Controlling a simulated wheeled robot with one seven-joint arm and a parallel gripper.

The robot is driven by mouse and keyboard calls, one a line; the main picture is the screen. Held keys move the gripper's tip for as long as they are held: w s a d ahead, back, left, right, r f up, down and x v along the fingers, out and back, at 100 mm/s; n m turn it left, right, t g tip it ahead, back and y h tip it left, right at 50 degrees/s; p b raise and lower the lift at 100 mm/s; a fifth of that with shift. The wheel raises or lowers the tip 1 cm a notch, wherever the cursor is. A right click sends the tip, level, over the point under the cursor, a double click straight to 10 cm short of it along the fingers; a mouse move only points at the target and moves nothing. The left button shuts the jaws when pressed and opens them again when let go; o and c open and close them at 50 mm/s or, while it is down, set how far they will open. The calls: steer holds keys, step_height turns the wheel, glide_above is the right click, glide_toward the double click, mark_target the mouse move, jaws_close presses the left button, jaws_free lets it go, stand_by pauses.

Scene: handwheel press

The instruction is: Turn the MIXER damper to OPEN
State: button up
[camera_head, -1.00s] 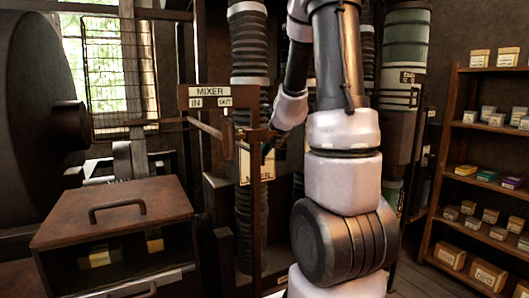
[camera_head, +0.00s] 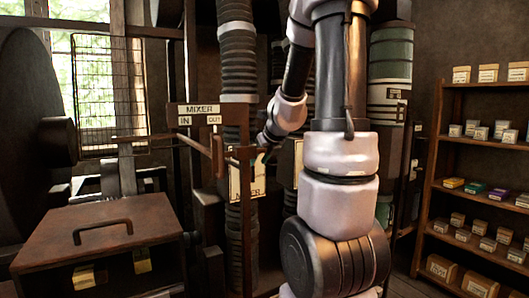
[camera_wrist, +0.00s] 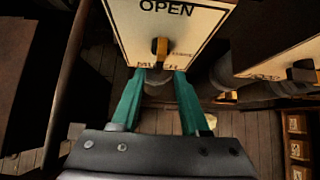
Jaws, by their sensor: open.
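The damper plate (camera_wrist: 188,25) is pale, with OPEN printed at its top and a partly covered name, likely MIXER, at its lower edge. A small yellow and black handle (camera_wrist: 161,47) stands out from the plate below OPEN. My gripper (camera_wrist: 160,73) has green fingers, spread apart, with the tips just below the handle in the wrist picture. I see nothing held between them; whether they touch the plate is unclear. In the head view the plate (camera_head: 252,181) is partly hidden behind a post, and my arm hides most of my gripper.
A MIXER sign (camera_head: 199,110) with IN and OUT labels stands left of my gripper, with a rod and a brown post beside it. A second pale plate (camera_wrist: 285,62) with a dark handle is at right. Shelves (camera_head: 437,165) with small boxes stand far right.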

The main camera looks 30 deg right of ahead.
steer(key=v, duration=0.5)
steer(key=shift+s+r, duration=0.2)
stand_by(0.4)
